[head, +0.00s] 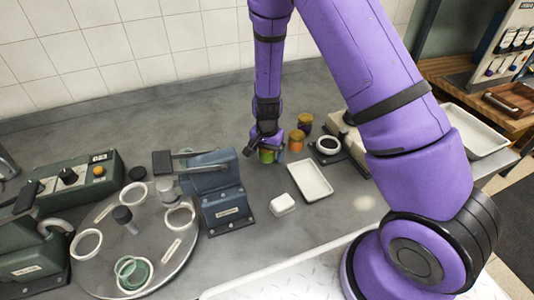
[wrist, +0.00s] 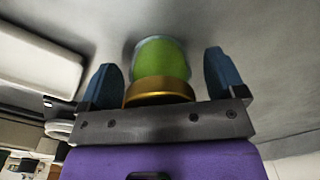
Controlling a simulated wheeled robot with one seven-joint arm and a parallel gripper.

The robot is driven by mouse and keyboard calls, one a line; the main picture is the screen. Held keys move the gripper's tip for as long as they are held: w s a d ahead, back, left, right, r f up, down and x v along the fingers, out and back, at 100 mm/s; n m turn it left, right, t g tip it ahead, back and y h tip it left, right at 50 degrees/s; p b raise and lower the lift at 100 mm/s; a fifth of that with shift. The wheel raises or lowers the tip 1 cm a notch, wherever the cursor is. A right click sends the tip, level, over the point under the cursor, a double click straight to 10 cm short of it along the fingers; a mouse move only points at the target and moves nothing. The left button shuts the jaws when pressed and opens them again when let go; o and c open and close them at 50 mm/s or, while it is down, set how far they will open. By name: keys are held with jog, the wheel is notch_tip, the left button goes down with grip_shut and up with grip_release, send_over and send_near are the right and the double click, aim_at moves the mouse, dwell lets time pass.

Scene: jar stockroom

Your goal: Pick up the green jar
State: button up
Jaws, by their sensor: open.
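The green jar (head: 267,156) stands on the grey counter, mostly hidden under my gripper in the head view. In the wrist view the green jar (wrist: 160,62) shows its green body and a gold lid at the gripper's side. My gripper (wrist: 165,80) is open, with one blue finger on each side of the jar and a visible gap at each side. In the head view my gripper (head: 265,146) is right at the jar, pointing down. The jar looks upright; its base is partly hidden.
An orange jar (head: 296,140) and a darker yellow-lidded jar (head: 305,123) stand close behind to the right. A blue-grey machine (head: 222,195) stands to the left, beside a round turntable (head: 110,255).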

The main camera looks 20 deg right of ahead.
jog(key=c, duration=1.1)
jog(key=shift+r, duration=0.1)
